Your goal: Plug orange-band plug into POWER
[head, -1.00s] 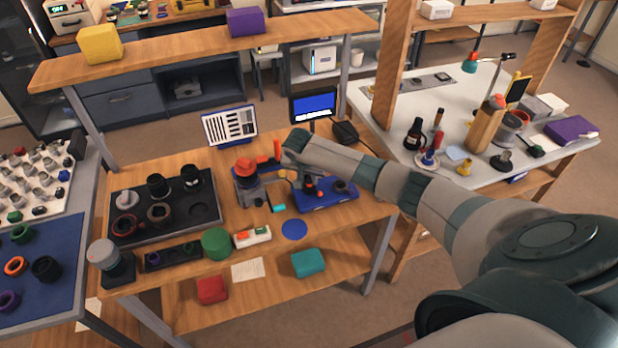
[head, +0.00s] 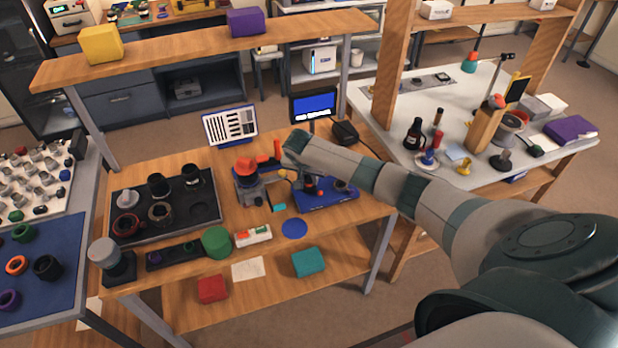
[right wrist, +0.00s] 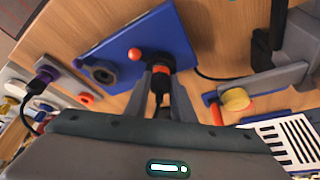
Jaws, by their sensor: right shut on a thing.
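My right gripper (right wrist: 160,100) is shut on the orange-band plug (right wrist: 161,69), a dark plug with an orange-red band, in the right wrist view. The plug is over the edge of a blue board (right wrist: 183,40); whether it touches the board or sits in a socket I cannot tell. In the head view the blue board (head: 335,199) lies on the wooden bench, and my right arm reaches over it from the right, with the gripper partly hidden. No POWER label is readable. My left gripper is not in view.
Beside the plug are a red ball knob (right wrist: 135,54) and a dark ring (right wrist: 101,73). A striped chart (head: 229,126), a small blue screen (head: 313,105) and a parts tray (head: 198,214) stand on the bench.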

